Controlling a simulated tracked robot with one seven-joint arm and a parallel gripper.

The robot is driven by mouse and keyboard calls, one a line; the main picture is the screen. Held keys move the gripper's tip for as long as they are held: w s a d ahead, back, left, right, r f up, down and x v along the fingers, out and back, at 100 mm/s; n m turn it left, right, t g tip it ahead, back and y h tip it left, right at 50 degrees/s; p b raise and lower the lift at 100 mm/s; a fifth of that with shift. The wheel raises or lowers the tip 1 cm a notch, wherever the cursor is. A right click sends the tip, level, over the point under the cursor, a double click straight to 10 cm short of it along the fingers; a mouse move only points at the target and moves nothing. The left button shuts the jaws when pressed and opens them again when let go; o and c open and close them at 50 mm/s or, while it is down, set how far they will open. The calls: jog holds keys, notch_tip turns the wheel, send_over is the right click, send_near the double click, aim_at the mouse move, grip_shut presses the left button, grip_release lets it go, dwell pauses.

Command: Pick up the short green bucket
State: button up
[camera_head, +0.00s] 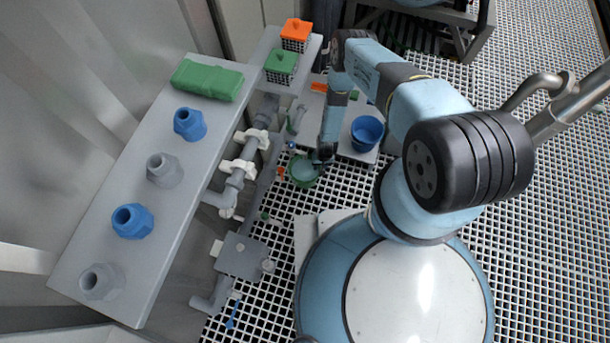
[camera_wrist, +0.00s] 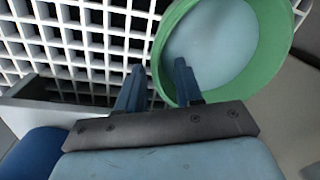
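The short green bucket (camera_head: 303,171) stands near the white grating in the head view, and its open top with a pale blue-grey inside faces up. In the wrist view the green bucket (camera_wrist: 272,62) fills the upper right. My gripper (camera_head: 321,160) is at the right edge of the bucket in the head view, where the arm hides part of the rim. In the wrist view my gripper (camera_wrist: 160,72) is open. Its right finger overlaps the bucket's opening and its left finger is outside the rim. Whether the fingers touch the bucket cannot be told.
A blue bucket (camera_head: 366,131) stands on a light platform to the right. Grey pipes (camera_head: 240,170) run between the shelf and the green bucket.

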jog(key=shift+w+a+f, duration=0.15)
jog(key=shift+a+f, duration=0.05)
jog(key=shift+f, duration=1.25)
jog(key=shift+w+a+f, duration=0.1)
jog(key=shift+a+f, duration=0.05)
jog(key=shift+f, duration=1.25)
jog(key=shift+c, duration=0.5)
grip_shut()
